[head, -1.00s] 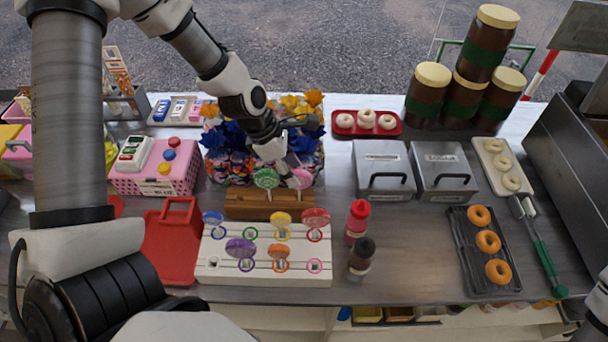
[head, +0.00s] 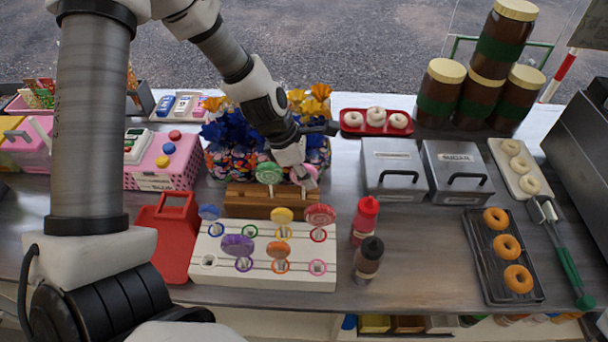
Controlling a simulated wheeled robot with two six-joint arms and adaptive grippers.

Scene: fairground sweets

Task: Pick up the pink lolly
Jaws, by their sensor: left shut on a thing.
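The pink lolly (head: 308,176) is at the right end of the wooden block (head: 262,201), partly covered by my gripper. My left gripper (head: 302,172) reaches down from above and is shut on the pink lolly. Whether the stick is still in the block is hard to tell. A green lolly (head: 269,173) stands in the same block just left of the gripper. My right gripper is not in view.
Wrapped sweets (head: 226,150) crowd behind the gripper. Red (head: 366,217) and dark (head: 369,258) bottles stand to the right. Metal bins (head: 394,165) are behind them.

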